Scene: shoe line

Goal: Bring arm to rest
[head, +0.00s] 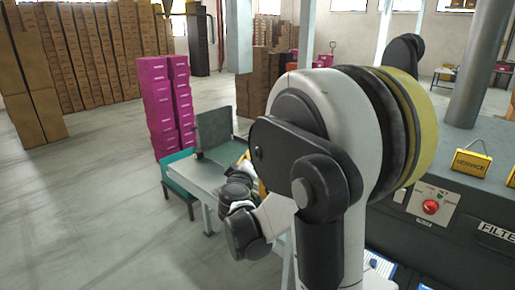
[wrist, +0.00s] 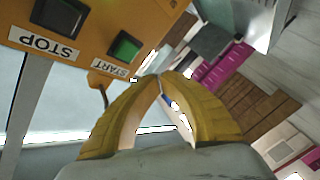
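My arm (head: 325,130) fills the middle of the head view, folded, with its wrist links (head: 243,215) low and left of centre. My gripper (wrist: 160,80) shows in the wrist view as two yellow curved fingers with their tips together. Nothing is held between them. In the head view the gripper is mostly hidden behind the arm. In the wrist view an orange control panel (wrist: 150,20) is close to the fingers at upper left, with a green START button (wrist: 125,46) and a dark STOP button (wrist: 60,17). The fingertips appear apart from the panel.
A grey table (head: 209,180) stands beyond the wrist, with stacked magenta boxes (head: 168,108) behind it. A dark machine with a red button (head: 431,207) and a yellow SERVICE sign (head: 471,163) stands close on the right. Open floor (head: 90,210) lies to the left.

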